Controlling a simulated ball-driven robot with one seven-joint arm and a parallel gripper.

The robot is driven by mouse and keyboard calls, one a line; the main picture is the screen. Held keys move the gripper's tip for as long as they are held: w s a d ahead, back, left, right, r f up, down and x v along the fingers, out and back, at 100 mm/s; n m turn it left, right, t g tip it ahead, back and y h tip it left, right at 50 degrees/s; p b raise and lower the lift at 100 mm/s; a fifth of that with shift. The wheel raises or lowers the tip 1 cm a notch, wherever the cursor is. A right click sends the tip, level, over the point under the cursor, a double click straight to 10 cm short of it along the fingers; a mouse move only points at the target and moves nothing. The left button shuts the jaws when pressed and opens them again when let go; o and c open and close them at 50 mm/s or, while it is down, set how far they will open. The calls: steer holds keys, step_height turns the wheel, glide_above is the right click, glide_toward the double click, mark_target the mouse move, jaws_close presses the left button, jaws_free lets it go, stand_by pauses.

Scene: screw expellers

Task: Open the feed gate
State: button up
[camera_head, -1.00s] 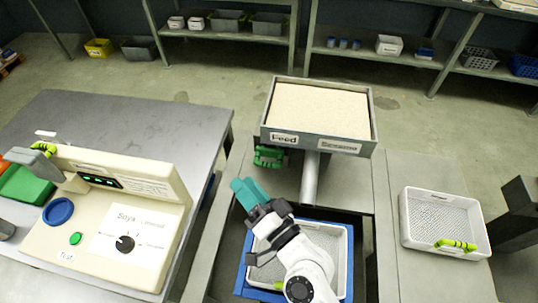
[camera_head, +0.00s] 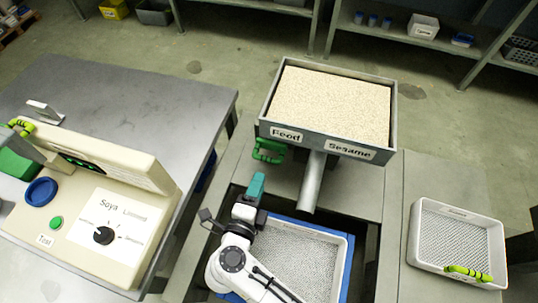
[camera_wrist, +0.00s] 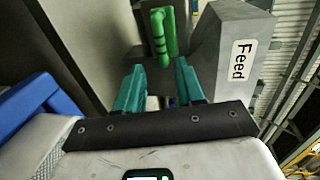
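The feed hopper (camera_head: 272,131) is a grey box labelled Feed and Sesame, filled with pale seed. The feed gate's green handle (camera_head: 268,151) sits under its front left corner, and it also shows in the wrist view (camera_wrist: 164,38) as a ribbed green bar. My gripper (camera_head: 257,186) has teal fingers and is just below the handle in the head view. In the wrist view my gripper (camera_wrist: 160,84) has its two fingers apart, with the handle beyond the tips and between them. Nothing is between the fingers.
A grey chute (camera_head: 312,183) slopes down right of the handle. A white mesh tray (camera_head: 347,262) in a blue frame lies below my arm. Another mesh tray (camera_head: 413,236) stands at right. A cream control panel (camera_head: 80,255) labelled Soya stands at left.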

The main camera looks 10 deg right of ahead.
mark_target(268, 158)
steer(key=x, duration=0.9)
steer(key=shift+w+d, duration=0.15)
steer(key=shift+w, duration=0.2)
steer(key=shift+c, duration=0.2)
steer(key=shift+f, duration=0.1)
jaws_close()
